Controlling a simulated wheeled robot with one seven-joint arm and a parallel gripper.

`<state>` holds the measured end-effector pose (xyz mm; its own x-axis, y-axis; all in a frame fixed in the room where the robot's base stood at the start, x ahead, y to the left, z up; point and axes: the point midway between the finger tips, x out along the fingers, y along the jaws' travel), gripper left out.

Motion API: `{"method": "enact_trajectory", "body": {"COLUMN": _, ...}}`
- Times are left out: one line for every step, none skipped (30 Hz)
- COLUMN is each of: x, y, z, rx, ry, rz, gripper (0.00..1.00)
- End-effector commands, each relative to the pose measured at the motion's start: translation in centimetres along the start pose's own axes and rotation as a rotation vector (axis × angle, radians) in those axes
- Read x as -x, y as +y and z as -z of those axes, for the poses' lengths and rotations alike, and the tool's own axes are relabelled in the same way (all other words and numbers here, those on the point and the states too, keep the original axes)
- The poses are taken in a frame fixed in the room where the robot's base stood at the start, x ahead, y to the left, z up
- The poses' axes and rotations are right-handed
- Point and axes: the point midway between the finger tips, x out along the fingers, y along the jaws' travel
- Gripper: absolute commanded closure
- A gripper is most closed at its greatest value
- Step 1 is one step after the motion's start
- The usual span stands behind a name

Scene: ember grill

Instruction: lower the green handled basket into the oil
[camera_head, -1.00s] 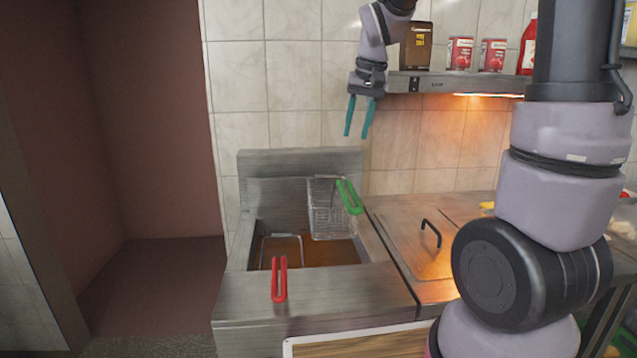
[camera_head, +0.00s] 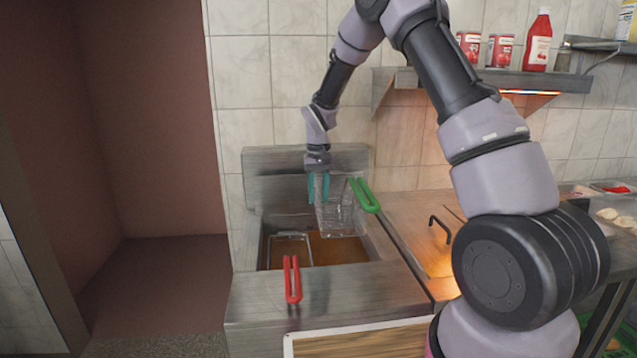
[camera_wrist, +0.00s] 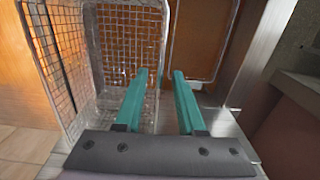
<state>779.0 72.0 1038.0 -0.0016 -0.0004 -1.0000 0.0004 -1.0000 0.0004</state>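The wire basket (camera_head: 336,212) with the green handle (camera_head: 365,195) is raised and tilted over the right part of the fryer's oil (camera_head: 343,249). My gripper (camera_head: 319,201) points down at the basket's upper left side, away from the green handle. Its two teal fingers are apart. In the wrist view the basket's mesh (camera_wrist: 125,45) fills the left, and my gripper (camera_wrist: 160,72) is close to the basket's side edge. I cannot tell whether it touches. The green handle is out of the wrist view.
A second basket (camera_head: 291,251) with a red handle (camera_head: 292,279) sits in the left of the fryer (camera_head: 335,292). A lid with a black handle (camera_head: 440,229) is to the right. A shelf (camera_head: 540,80) with cans and a ketchup bottle (camera_head: 537,42) hangs above.

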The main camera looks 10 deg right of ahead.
Motion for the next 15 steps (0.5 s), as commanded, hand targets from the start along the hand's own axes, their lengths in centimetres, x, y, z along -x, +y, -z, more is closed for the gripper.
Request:
{"method": "enact_trajectory", "body": {"x": -1.0, "y": 0.0, "z": -0.1, "rx": 0.001, "ry": -0.002, "rz": -0.001, "gripper": 0.61}}
{"method": "enact_trajectory", "body": {"x": -1.6, "y": 0.0, "z": -0.1, "rx": 0.000, "ry": -0.003, "rz": -0.001, "gripper": 0.61}}
{"method": "enact_trajectory", "body": {"x": -2.2, "y": 0.0, "z": 0.0, "rx": 0.000, "ry": -0.002, "rz": -0.001, "gripper": 0.61}}
{"method": "enact_trajectory", "body": {"x": -2.7, "y": 0.0, "z": 0.0, "rx": 0.000, "ry": -0.002, "rz": -0.001, "gripper": 0.61}}
{"method": "enact_trajectory", "body": {"x": -3.1, "y": 0.0, "z": 0.0, "rx": 0.000, "ry": -0.001, "rz": 0.000, "gripper": 0.61}}
{"method": "enact_trajectory", "body": {"x": -3.7, "y": 0.0, "z": 0.0, "rx": 0.000, "ry": -0.001, "rz": 0.000, "gripper": 0.61}}
{"method": "enact_trajectory", "body": {"x": -4.0, "y": 0.0, "z": 0.0, "rx": 0.000, "ry": -0.001, "rz": 0.000, "gripper": 0.61}}
{"method": "enact_trajectory", "body": {"x": -4.3, "y": 0.0, "z": 0.0, "rx": 0.000, "ry": -0.001, "rz": 0.000, "gripper": 0.61}}
{"method": "enact_trajectory", "body": {"x": -4.7, "y": 0.0, "z": 0.0, "rx": 0.000, "ry": 0.000, "rz": 0.000, "gripper": 0.61}}
{"method": "enact_trajectory", "body": {"x": -4.9, "y": 0.0, "z": 0.0, "rx": 0.000, "ry": 0.001, "rz": 0.000, "gripper": 0.61}}
{"method": "enact_trajectory", "body": {"x": -5.1, "y": 0.0, "z": 0.0, "rx": -0.001, "ry": 0.000, "rz": 0.000, "gripper": 0.61}}
{"method": "enact_trajectory", "body": {"x": -5.3, "y": 0.0, "z": 0.0, "rx": -0.001, "ry": 0.000, "rz": 0.000, "gripper": 0.61}}
{"method": "enact_trajectory", "body": {"x": -5.4, "y": 0.0, "z": 0.0, "rx": -0.001, "ry": 0.000, "rz": 0.000, "gripper": 0.61}}
{"method": "enact_trajectory", "body": {"x": -5.5, "y": 0.0, "z": 0.0, "rx": -0.001, "ry": 0.000, "rz": 0.000, "gripper": 0.61}}
{"method": "enact_trajectory", "body": {"x": -5.6, "y": 0.0, "z": 0.0, "rx": -0.001, "ry": 0.001, "rz": 0.001, "gripper": 0.61}}
